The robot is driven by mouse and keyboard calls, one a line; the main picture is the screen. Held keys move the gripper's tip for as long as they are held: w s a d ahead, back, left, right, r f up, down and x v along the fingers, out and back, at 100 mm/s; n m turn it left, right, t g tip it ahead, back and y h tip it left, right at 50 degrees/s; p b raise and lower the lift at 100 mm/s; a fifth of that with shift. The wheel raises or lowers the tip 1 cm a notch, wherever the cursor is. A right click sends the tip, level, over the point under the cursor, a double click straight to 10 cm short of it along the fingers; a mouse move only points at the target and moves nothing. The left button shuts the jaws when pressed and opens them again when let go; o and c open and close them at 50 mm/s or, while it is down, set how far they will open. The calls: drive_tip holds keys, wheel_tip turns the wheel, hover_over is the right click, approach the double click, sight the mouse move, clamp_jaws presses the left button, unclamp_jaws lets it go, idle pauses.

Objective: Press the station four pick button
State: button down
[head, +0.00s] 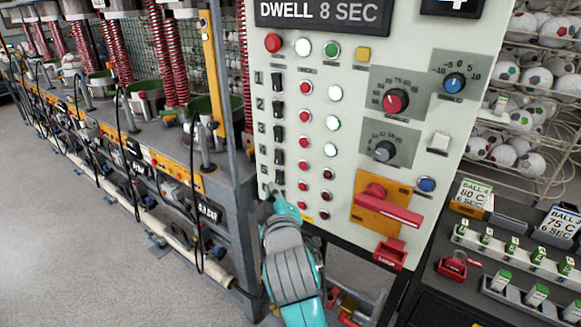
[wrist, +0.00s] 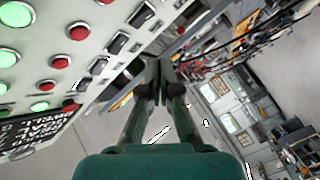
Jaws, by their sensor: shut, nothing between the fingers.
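A pale control panel (head: 400,40) has a numbered column at its left, with a black switch, a red button and a round lamp or button in most rows. The fourth black switch (head: 278,157) is beside the label 4, with a dark red button (head: 303,163) to its right. I cannot read which control is labelled pick. My teal gripper (head: 268,196) is at the panel's lower left edge, below these rows, its tips partly hidden. In the wrist view my gripper (wrist: 156,90) is shut and empty, with the panel (wrist: 100,15) to its left; contact cannot be told.
A red lever on an orange plate (head: 380,208) and knobs occupy the panel's right. A row of presses with red springs (head: 175,60) and hanging cables stands at left. The left floor is open.

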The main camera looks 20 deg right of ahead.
sight(303, 166)
idle(0.3)
drive_tip(key=shift+w+d, duration=0.85)
drive_tip(key=shift+d, duration=0.35)
drive_tip(key=shift+w+d, duration=0.85)
drive_tip(key=shift+d, duration=0.3)
drive_tip(key=shift+w+d, duration=0.85)
drive_tip(key=shift+d, duration=0.35)
drive_tip(key=shift+w+d, duration=0.1)
drive_tip(key=shift+w+d, duration=0.15)
drive_tip(key=shift+d, duration=0.1)
drive_tip(key=shift+w+d, duration=0.25)
drive_tip(key=shift+d, duration=0.05)
drive_tip(key=shift+s+a, duration=0.5)
drive_tip(key=shift+a, duration=0.15)
